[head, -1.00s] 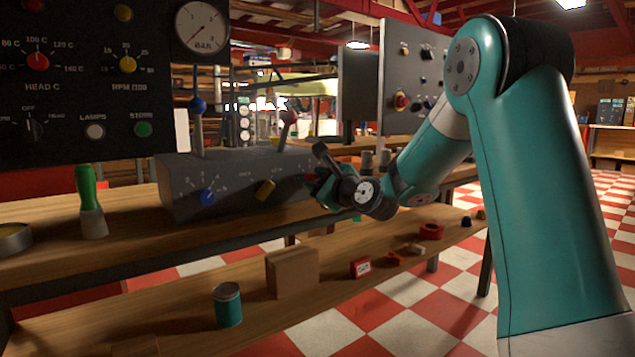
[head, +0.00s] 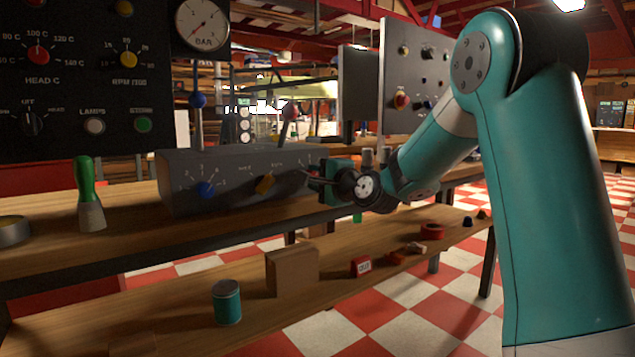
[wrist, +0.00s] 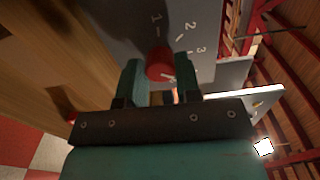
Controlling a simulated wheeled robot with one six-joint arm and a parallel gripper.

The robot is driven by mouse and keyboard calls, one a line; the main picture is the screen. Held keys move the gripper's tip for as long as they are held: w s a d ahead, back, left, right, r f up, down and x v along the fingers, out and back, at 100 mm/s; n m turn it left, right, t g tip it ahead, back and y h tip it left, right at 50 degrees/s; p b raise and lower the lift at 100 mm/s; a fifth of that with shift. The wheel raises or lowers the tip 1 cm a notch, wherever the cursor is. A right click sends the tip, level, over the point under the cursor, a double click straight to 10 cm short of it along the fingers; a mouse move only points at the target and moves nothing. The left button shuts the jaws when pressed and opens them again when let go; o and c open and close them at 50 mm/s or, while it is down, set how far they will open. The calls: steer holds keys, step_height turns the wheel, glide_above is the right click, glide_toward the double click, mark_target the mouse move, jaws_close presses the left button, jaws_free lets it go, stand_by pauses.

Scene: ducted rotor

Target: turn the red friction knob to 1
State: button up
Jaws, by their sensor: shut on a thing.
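The red friction knob (wrist: 159,62) sits between the two teal fingers of my gripper (wrist: 159,76) in the wrist view, and the fingers are shut on it. The numbers 1, 2 and 3 of its dial are printed on the grey panel (wrist: 178,12) around it. I cannot tell which number the knob points to. In the head view my gripper (head: 322,177) is at the right end of the grey console (head: 225,165), and the knob (head: 314,174) is mostly hidden by it.
On the console are a blue knob (head: 205,189), a yellow knob (head: 265,183) and levers with blue (head: 198,100) and red (head: 290,110) tops. A green-handled brush (head: 88,195) stands left on the bench. Below, a shelf holds a teal can (head: 227,302) and a box (head: 291,270).

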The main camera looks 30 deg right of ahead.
steer(key=n+b, duration=0.2)
steer(key=n, duration=0.1)
steer(key=shift+f+n, duration=0.25)
steer(key=shift+n, duration=0.05)
steer(key=n+b, duration=0.2)
steer(key=n, duration=0.1)
steer(key=shift+n, duration=0.3)
steer(key=n+b, duration=0.2)
steer(key=n, duration=0.1)
steer(key=shift+f+n, duration=0.1)
steer(key=shift+n, duration=0.3)
steer(key=n+b, duration=0.3)
steer(key=shift+n, duration=0.3)
steer(key=n+b, duration=0.3)
steer(key=n, duration=0.1)
steer(key=shift+d, duration=0.1)
steer(key=shift+n+b, duration=1.35)
steer(key=shift+n, duration=0.95)
steer(key=shift+r, duration=0.2)
steer(key=o, duration=0.9)
